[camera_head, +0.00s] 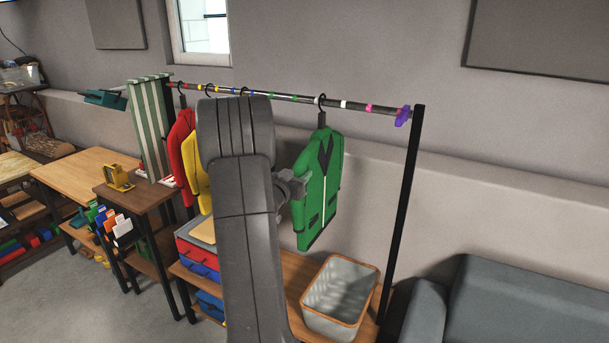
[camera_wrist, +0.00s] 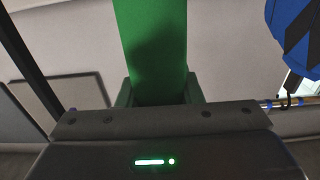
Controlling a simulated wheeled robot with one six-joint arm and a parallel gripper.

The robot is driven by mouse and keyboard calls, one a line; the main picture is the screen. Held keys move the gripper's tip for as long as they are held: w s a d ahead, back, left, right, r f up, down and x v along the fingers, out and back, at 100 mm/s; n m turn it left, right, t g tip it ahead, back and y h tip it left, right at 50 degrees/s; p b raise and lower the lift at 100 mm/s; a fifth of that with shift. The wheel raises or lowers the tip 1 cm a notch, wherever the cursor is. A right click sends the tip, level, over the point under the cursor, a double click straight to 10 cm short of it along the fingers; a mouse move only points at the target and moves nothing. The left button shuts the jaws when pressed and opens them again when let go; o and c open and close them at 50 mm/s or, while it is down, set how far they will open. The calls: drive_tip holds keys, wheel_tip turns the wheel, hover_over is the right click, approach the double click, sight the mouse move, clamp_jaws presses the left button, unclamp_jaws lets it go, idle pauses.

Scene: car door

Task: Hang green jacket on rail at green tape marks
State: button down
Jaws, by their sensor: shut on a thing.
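The green jacket (camera_head: 318,195) hangs upright from a dark hanger, with its hook (camera_head: 321,101) at the height of the rail (camera_head: 385,109). I cannot tell whether the hook bears on the rail. Small greenish tape marks (camera_head: 293,97) show on the rail left of the hook, partly hard to make out. My gripper (camera_head: 290,187) is at the left edge of the jacket, partly hidden by my arm. In the wrist view a green strip of the jacket (camera_wrist: 152,50) runs between the jaws, which are shut on it.
Red (camera_head: 181,150) and yellow (camera_head: 199,175) jackets hang at left; a blue one (camera_wrist: 294,35) shows in the wrist view. White (camera_head: 345,104), pink (camera_head: 368,108) and purple (camera_head: 402,116) marks are right of the hook. A grey basket (camera_head: 340,295) stands below; a sofa (camera_head: 520,305) is at right.

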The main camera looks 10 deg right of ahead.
drive_tip(key=w+a+p, duration=0.2)
drive_tip(key=w+a, duration=0.6)
drive_tip(key=a, duration=0.3)
drive_tip(key=shift+w, duration=0.25)
idle(1.2)
drive_tip(key=shift+a+r, duration=0.1)
drive_tip(key=shift+f, duration=0.3)
drive_tip(key=c, duration=1)
unclamp_jaws()
drive_tip(key=shift+o, duration=0.4)
drive_tip(key=shift+f, duration=0.1)
drive_tip(key=shift+s, duration=0.1)
drive_tip(key=b+v, duration=0.4)
drive_tip(key=v, duration=0.9)
drive_tip(key=shift+s+a, duration=0.25)
drive_tip(key=shift+s, duration=0.05)
